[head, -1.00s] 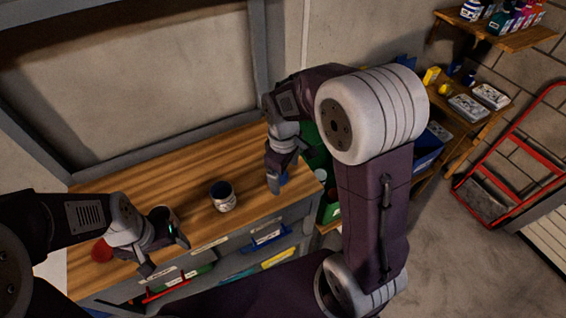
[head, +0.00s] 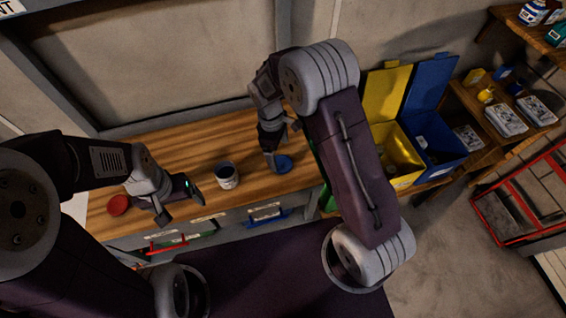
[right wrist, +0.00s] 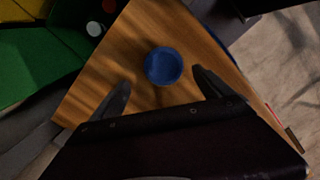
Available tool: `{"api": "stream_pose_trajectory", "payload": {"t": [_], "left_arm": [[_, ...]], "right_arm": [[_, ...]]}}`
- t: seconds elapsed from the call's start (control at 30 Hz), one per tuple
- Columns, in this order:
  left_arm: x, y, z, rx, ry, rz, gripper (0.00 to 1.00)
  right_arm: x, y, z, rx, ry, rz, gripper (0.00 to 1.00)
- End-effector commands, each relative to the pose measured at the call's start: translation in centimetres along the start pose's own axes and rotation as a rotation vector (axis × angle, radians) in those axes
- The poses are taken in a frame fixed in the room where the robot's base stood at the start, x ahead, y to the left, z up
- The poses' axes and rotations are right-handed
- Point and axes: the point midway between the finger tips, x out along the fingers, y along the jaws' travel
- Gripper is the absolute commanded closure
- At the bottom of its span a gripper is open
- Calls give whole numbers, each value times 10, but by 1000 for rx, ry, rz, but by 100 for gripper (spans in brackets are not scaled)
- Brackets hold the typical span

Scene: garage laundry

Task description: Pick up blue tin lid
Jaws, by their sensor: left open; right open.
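The blue tin lid (head: 284,164) lies flat on the wooden worktop (head: 185,154), near its right end. In the right wrist view the lid (right wrist: 163,66) is a round blue disc, ahead of and between my two fingertips. My right gripper (head: 276,168) is open and empty, close beside the lid in the head view; its fingers (right wrist: 158,88) stand apart on either side. I cannot tell its exact height above the worktop. My left gripper (head: 180,205) is open at the front left of the worktop, well away from the lid.
A white-and-dark tin (head: 227,175) stands mid-worktop between my grippers. A red lid (head: 118,205) lies at the left end. Yellow (head: 401,150) and blue (head: 437,140) open bins stand right of the worktop, with a shelf of goods beyond.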

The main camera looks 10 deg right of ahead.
Motion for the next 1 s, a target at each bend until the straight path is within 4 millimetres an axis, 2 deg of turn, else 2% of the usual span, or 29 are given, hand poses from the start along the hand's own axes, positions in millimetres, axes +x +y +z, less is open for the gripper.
{"api": "stream_pose_trajectory", "payload": {"t": [0.3,0.57,0.7,0.8,1.0], "left_arm": [[-10,0,-1,0,0,0,17],[-10,0,-1,0,0,0,17],[-10,0,-1,0,0,0,17],[-10,0,-1,0,0,0,17],[-10,0,-1,0,0,0,17]], "right_arm": [[47,-4,8,1,-3,-3,10],[51,-3,7,1,0,-1,10],[51,-3,7,1,0,-1,49],[51,-3,7,1,0,-1,74],[51,-3,7,1,0,-1,74]]}}
